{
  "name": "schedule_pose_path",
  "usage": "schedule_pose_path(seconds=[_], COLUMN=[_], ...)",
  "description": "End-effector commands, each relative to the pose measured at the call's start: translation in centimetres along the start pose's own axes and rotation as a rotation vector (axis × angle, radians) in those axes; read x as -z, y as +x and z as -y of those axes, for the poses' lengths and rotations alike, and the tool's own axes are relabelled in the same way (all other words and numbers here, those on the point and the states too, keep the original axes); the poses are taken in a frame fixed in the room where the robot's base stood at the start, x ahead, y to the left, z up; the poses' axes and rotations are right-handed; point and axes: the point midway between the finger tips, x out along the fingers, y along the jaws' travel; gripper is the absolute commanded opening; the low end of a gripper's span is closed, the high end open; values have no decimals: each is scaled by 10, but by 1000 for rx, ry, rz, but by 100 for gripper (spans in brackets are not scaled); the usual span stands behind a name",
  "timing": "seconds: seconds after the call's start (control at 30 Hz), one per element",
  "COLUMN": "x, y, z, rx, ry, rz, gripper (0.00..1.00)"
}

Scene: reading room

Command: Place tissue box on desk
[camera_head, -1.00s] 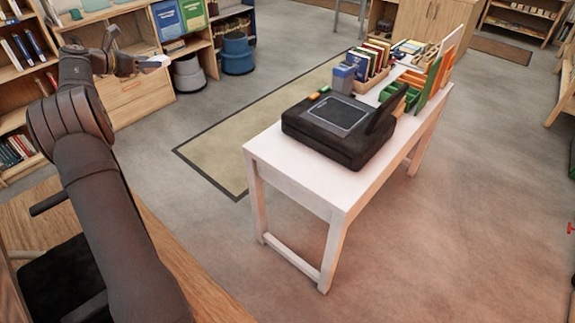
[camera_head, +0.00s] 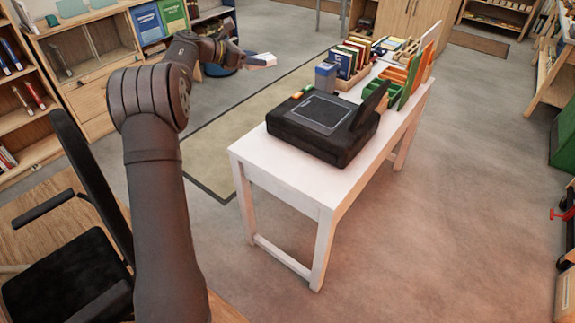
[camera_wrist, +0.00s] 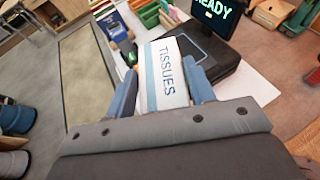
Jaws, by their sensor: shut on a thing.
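The tissue box (camera_wrist: 164,75) is white with a blue stripe and the word TISSUES. In the wrist view it sits between the two blue fingers of my gripper (camera_wrist: 163,95), which is shut on it. In the head view my gripper (camera_head: 243,58) holds the small white tissue box (camera_head: 262,60) in the air, left of the desk. The white desk (camera_head: 285,160) stands in the middle of the head view. In the wrist view the bare desk top (camera_wrist: 254,84) shows beyond and to the right of the box.
A black checkout machine (camera_head: 325,125) stands on the desk's near half. Book bins (camera_head: 350,62) and green and orange trays (camera_head: 400,78) fill the far half. The desk's near left corner is bare. Shelves (camera_head: 100,60) stand at the left.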

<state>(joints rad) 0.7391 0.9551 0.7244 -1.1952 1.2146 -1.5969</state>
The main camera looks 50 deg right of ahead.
Motion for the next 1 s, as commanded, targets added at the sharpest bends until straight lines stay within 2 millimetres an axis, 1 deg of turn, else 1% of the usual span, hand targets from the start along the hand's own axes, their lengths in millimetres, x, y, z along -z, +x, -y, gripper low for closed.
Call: schedule_pose_path(seconds=[0.03,0.17,0.27,0.37,0.4,0.47,0.5,0.6,0.7,0.87,1.0], x=[16,45,73,107,123,147,163,198,220,240,266], y=[3,15,26,40,46,56,63,77,86,94,105], z=[-2,-2,-2,-2,-1,-2,-2,-1,-2,-2,-1], rx=[-1,-1,0,-1,0,-1,-1,-1,-3,-4,-3], ry=[-11,-11,-12,-14,-14,-14,-14,-12,-9,-8,-10], rz=[-4,-4,-5,-5,-6,-5,-6,-5,-3,-4,-4], gripper=[28,28,28,28,28,28,28,28,28,28,28])
